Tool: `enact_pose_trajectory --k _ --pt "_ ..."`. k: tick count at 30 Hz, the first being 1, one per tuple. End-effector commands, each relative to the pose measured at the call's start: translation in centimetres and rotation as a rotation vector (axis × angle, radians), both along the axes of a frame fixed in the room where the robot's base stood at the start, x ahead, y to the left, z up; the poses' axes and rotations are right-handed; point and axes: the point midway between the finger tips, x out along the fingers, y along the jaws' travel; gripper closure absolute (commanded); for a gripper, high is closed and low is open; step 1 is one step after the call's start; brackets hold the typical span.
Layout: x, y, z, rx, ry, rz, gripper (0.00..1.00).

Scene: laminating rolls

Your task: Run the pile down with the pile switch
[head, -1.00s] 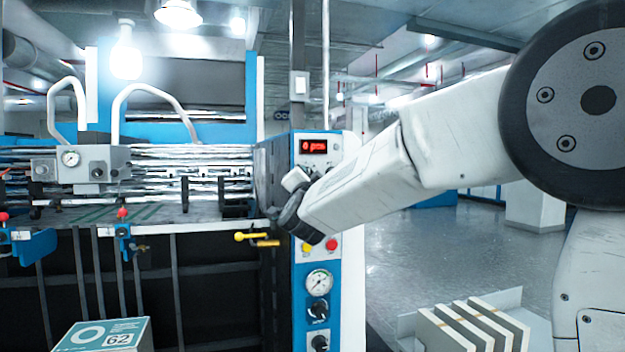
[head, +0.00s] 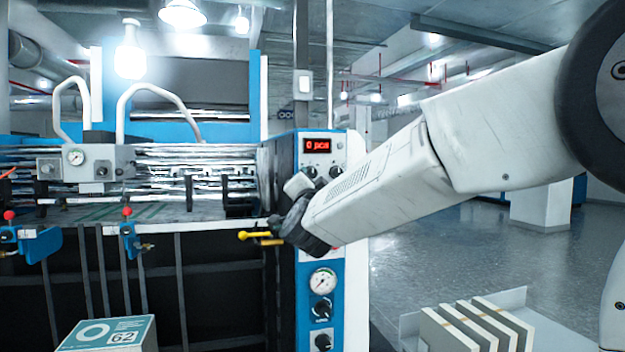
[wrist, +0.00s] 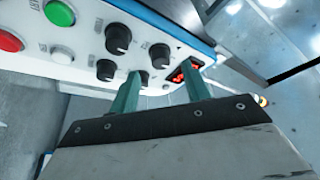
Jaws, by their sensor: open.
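The blue-and-white control panel (head: 309,275) of the machine stands at the middle of the head view, with a red display (head: 317,145) reading "0 pcs". My gripper (wrist: 160,70) is open and empty in the wrist view, its two teal fingers pointing at the panel. A small black knob (wrist: 141,79) shows close to the left fingertip, and the red display (wrist: 188,72) shows by the right one. I cannot tell whether the fingers touch the panel. Several other black knobs (wrist: 118,37) lie beyond. No label identifies the pile switch. My arm hides the panel's middle in the head view.
A green button (wrist: 59,13) and a red button (wrist: 9,42) are on the panel. A gauge (head: 322,281) and two dark knobs sit lower. A yellow-handled lever (head: 257,235) juts out beside the panel. A teal-topped box (head: 105,335) and a tray of boards (head: 470,325) stand in front.

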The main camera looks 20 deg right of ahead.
Motion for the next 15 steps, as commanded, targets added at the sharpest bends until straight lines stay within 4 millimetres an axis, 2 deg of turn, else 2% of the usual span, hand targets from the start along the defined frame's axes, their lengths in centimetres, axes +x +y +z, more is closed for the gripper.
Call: enact_pose_trajectory --k 1,6,15 --pt "-0.9 0.3 -0.2 0.000 -0.001 0.002 0.52" --pt "-2.9 0.9 -0.8 0.001 0.000 0.002 0.52" --pt "-3.5 1.0 -1.0 0.000 0.000 0.000 0.52"
